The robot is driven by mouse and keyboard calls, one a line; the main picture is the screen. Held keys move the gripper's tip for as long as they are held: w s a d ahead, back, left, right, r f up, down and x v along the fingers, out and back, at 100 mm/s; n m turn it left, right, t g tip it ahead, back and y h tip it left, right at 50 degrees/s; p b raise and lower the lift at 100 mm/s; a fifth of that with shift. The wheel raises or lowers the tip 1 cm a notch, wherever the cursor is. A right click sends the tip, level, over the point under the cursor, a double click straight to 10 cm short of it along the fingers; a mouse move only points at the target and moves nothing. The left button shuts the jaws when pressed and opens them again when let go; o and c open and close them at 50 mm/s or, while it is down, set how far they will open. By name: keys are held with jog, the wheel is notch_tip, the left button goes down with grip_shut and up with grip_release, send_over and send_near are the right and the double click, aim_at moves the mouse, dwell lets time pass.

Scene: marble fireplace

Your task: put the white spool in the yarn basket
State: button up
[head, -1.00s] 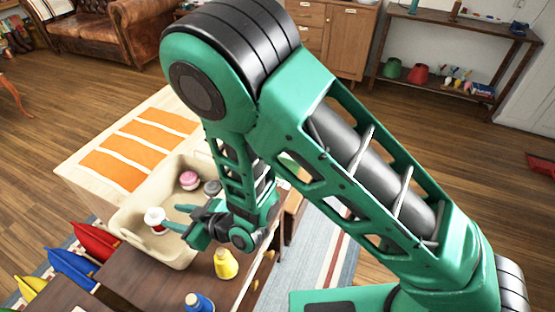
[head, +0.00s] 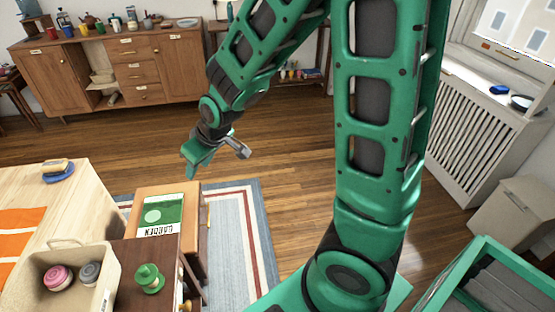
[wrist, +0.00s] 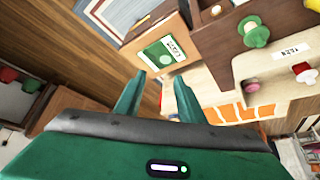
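The white spool (wrist: 303,72), white with a red part, shows at the right edge of the wrist view. It appears to lie inside the cream yarn basket (wrist: 240,68), whose label is visible. In the head view the basket (head: 104,262) is at the lower left, cut off by the frame, and the white spool is not seen there. A pink spool (head: 58,278) and a grey spool (head: 90,273) are in it. My gripper (head: 200,160) is raised well away from the basket, over the floor. In the wrist view its two fingers (wrist: 157,98) are apart with nothing between them.
A green spool (head: 148,278) stands on the dark brown table (head: 132,250) beside the basket. A green garden book (head: 162,213) lies on a tan stool. A pale wooden table (head: 88,195) is at the left. The wooden floor (head: 285,180) is open.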

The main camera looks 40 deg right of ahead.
jog(key=s+d+r+m+g+h, duration=0.1)
jog(key=s+d+r+m, duration=0.2)
jog(key=s+d, duration=0.5)
jog(key=s+d+r+m+g+h, duration=0.1)
jog(key=s+d+r+m+g, duration=0.15)
jog(key=s+d, duration=0.55)
jog(key=s+d+r+m+g, duration=0.2)
jog(key=s+d+m, duration=0.3)
jog(key=s, duration=0.7)
jog(key=shift+s+d+r, duration=0.15)
jog(key=shift+d+r, duration=0.2)
jog(key=shift+r, duration=0.25)
jog(key=shift+w+f, duration=0.35)
jog(key=shift+w, duration=0.4)
jog(key=shift+s+r, duration=0.1)
jog(key=shift+s, duration=0.05)
jog(key=shift+c, duration=0.6)
jog(key=shift+a, duration=0.1)
